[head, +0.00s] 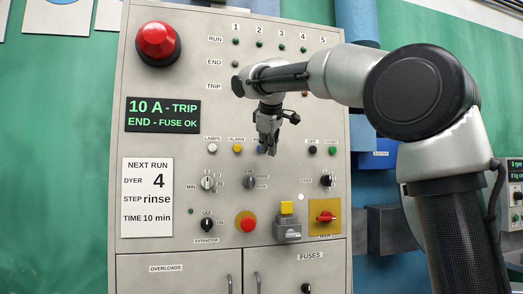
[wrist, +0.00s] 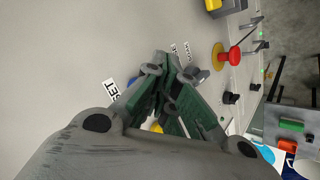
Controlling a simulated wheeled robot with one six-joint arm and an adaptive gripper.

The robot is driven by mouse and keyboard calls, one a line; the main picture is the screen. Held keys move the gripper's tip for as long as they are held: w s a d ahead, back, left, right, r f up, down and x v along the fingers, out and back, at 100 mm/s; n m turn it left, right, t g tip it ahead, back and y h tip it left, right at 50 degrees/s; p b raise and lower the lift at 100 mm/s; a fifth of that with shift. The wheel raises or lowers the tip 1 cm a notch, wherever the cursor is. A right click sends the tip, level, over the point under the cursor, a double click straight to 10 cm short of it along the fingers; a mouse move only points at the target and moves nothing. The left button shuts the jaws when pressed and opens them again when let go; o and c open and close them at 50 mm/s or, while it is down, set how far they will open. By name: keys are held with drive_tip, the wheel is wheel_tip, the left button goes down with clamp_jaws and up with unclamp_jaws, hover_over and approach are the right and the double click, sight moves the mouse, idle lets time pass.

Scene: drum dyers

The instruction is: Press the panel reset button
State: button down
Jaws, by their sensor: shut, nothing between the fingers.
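The reset button is blue. In the head view only a bit of the blue button (head: 260,149) shows, in the button row just left of my fingertips. In the wrist view a sliver of the blue button (wrist: 131,83) shows beside my left finger, near a partly hidden label ending in "SET" (wrist: 112,91). My gripper (head: 269,150) is shut and empty, hanging in front of the panel (head: 200,75). In the wrist view its green-sided fingers (wrist: 166,66) meet at the tips. I cannot tell whether the tips touch the panel.
A yellow button (head: 238,148) and a white button (head: 212,148) lie left of the blue one. Black (head: 312,150) and green (head: 332,150) buttons lie right. Below are a selector knob (head: 249,183), a red mushroom button (head: 247,224) and a red rotary switch (head: 325,217).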

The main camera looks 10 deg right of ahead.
idle(0.7)
drive_tip(key=shift+w, duration=0.4)
drive_tip(key=shift+w, duration=0.5)
idle(0.5)
idle(0.3)
drive_tip(key=shift+s, duration=0.9)
drive_tip(key=shift+s, duration=2.5)
